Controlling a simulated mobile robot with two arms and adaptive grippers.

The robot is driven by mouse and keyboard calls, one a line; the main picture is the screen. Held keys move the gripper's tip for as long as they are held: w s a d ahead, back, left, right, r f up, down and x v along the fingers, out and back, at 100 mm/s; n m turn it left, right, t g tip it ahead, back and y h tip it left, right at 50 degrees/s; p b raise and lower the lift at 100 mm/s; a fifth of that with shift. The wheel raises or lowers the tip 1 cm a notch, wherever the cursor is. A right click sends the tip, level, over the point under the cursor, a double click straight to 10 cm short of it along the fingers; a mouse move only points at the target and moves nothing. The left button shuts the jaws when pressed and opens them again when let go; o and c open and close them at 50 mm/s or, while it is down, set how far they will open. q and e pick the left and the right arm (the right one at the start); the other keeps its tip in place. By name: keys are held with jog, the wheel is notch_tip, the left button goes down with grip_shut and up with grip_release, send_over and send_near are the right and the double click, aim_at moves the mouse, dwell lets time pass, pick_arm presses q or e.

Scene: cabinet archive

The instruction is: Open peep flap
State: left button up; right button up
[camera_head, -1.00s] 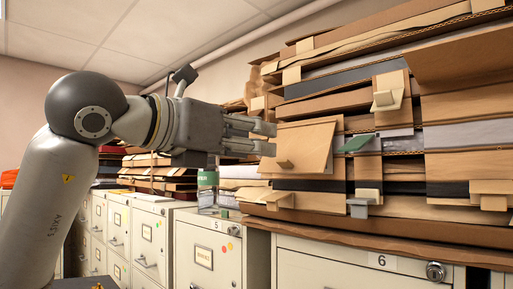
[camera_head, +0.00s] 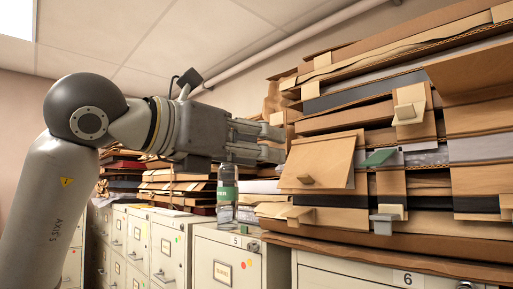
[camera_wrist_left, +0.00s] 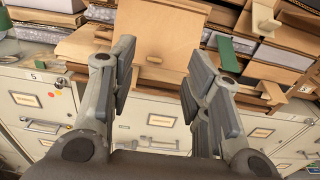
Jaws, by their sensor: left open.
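The peep flap (camera_head: 318,162) is a tan cardboard panel on the front of the stacked folders. Contact with the flap is not visible. My right gripper is not in view.
The folder stack (camera_head: 480,150) fills the right, with other small tabs, including a green one (camera_head: 378,158). Filing cabinets (camera_head: 222,262) run below. A green-labelled bottle (camera_head: 227,190) stands on a cabinet under my left gripper. Open air lies above the gripper.

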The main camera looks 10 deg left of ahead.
pick_arm(q)
jog(key=shift+s, duration=0.1)
jog(key=v, duration=1.1)
jog(key=shift+s+a, duration=0.25)
jog(key=shift+s, duration=0.05)
